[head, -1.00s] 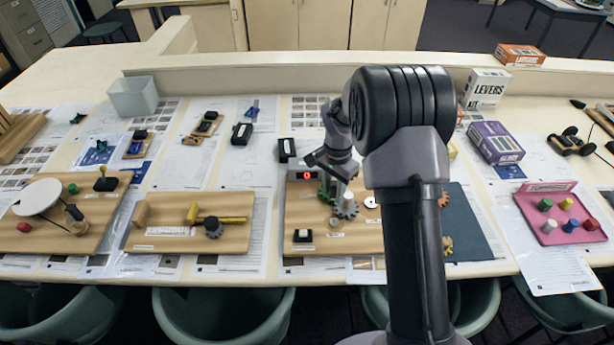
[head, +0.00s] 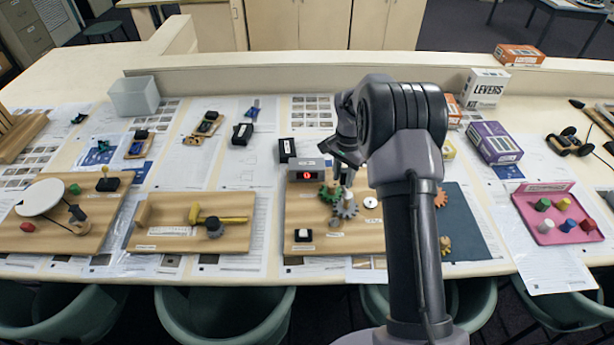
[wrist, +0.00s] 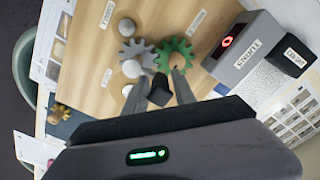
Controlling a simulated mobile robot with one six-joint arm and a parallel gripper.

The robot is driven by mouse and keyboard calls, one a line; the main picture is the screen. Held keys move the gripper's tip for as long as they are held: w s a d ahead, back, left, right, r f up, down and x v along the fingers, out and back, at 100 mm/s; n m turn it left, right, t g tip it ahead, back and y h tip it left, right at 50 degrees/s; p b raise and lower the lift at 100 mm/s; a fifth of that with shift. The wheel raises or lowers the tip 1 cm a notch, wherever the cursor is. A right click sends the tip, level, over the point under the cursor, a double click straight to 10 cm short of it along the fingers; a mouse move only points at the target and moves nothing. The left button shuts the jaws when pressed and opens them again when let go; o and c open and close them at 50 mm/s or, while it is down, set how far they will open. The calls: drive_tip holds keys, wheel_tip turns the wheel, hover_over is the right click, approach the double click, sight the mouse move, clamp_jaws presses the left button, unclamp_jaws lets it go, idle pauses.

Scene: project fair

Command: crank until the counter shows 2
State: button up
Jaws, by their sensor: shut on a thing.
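The counter (head: 306,171) is a grey box with a red digit that looks like 0. It also shows in the wrist view (wrist: 240,50), labelled TURNS. A green gear (wrist: 174,55) meshes beside a grey gear (wrist: 137,56) on the wooden board (head: 300,215). In the head view, the green gear (head: 329,193) and grey gear (head: 346,209) lie below my gripper (head: 344,178). In the wrist view, my gripper (wrist: 163,84) is shut on a dark knob (wrist: 160,92), apparently the crank's handle. The crank arm is mostly hidden.
A black block (head: 287,149) stands behind the counter. Another wooden board with a yellow hammer-like part (head: 230,220) lies to the left. A dark blue mat (head: 475,220) is at the right.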

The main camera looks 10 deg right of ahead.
idle(0.6)
drive_tip(key=shift+d, duration=0.2)
drive_tip(key=shift+s+d+b, duration=0.75)
drive_tip(key=shift+s+d, duration=1.2)
drive_tip(key=shift+d, duration=0.2)
drive_tip(key=s+a+b, duration=0.3)
drive_tip(key=s, duration=0.2)
drive_tip(key=shift+a, duration=0.4)
